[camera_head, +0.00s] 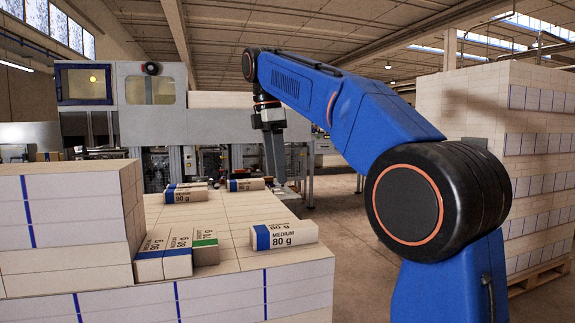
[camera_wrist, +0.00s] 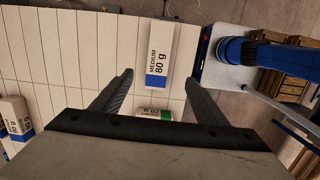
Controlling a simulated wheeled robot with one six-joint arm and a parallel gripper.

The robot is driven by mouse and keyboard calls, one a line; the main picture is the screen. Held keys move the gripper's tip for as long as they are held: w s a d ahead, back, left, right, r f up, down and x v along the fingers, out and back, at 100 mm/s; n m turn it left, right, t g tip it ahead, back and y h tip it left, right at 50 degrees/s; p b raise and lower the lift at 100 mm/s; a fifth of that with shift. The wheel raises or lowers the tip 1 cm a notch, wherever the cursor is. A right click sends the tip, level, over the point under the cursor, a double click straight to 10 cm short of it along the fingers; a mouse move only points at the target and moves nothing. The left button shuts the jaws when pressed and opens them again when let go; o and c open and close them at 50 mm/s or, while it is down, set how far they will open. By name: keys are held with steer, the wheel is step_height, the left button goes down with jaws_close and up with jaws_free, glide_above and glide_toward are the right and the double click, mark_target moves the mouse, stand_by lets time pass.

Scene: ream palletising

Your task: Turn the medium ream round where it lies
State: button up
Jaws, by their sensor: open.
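The medium ream (camera_head: 285,236) is a white block marked "MEDIUM 80 g" with a blue band at its left end. It lies flat on the near right part of the ream stack top. In the wrist view it (camera_wrist: 163,55) lies beyond the fingertips, its blue band towards me. My gripper (camera_wrist: 160,78) is open and empty, its fingers well apart and pointing down. In the head view my gripper (camera_head: 276,165) hangs above the stack's far right side, apart from the ream.
A ream with a green band (camera_head: 205,252) and blue-banded reams (camera_head: 178,263) stand left of the medium ream. More loose reams (camera_head: 245,184) lie at the back. A taller stack (camera_head: 65,215) rises at left. Another pallet stack (camera_head: 540,170) stands at right.

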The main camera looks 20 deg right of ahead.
mark_target(284, 226)
steer(key=f, duration=0.5)
steer(key=d+f, duration=0.1)
steer(key=f, duration=0.5)
steer(key=d+f, duration=0.1)
steer(key=f, duration=0.5)
steer(key=shift+w+d, duration=0.1)
steer(key=shift+w, duration=0.15)
steer(key=c, duration=1.4)
steer(key=shift+c, duration=0.2)
steer(key=shift+r, duration=0.15)
steer(key=shift+n, duration=0.3)
steer(key=n, duration=0.3)
steer(key=shift+n+t, duration=0.3)
steer(key=shift+n, duration=1)
